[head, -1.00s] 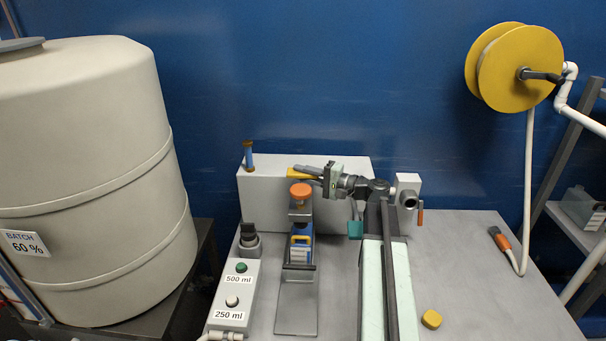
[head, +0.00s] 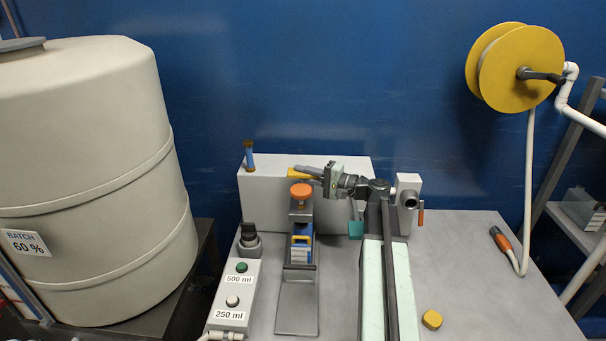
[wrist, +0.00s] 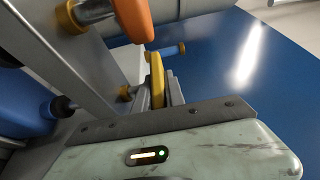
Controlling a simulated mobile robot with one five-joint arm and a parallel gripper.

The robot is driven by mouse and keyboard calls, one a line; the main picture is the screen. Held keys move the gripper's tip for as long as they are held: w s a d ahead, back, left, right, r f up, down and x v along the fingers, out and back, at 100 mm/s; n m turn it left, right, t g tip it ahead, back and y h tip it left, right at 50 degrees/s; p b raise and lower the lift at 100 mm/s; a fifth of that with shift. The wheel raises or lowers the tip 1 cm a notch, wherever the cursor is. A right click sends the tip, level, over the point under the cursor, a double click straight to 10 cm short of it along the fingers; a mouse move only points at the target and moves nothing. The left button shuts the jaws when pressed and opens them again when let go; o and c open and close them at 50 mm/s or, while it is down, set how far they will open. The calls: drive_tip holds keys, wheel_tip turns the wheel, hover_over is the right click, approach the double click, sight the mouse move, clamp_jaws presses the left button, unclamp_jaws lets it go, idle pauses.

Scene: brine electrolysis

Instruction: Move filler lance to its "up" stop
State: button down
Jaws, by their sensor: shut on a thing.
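My gripper (head: 314,173) is shut on a yellow handle (head: 299,172), just above and behind the orange knob of the filler stand. In the wrist view the yellow handle (wrist: 157,78) stands between the grey fingers of my gripper (wrist: 158,98). I take this handle to belong to the filler lance; the lance's tube and its stops cannot be made out. The knob also shows in the wrist view (wrist: 134,18).
A white box (head: 262,190) with a blue post (head: 249,158) stands behind the stand. A button box (head: 230,316) marked 500 ml and 250 ml is at the left. A yellow block (head: 432,319) lies on the bench at the right. A big tank (head: 90,180) fills the left side.

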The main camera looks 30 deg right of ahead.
idle(0.6)
wheel_tip(320, 180, up, 5)
drive_tip(key=p, duration=0.5)
drive_tip(key=shift+w+f, duration=0.1)
drive_tip(key=shift+f, duration=0.1)
drive_tip(key=c, duration=1.4)
unclamp_jaws()
drive_tip(key=shift+r, duration=0.1)
drive_tip(key=v, duration=0.8)
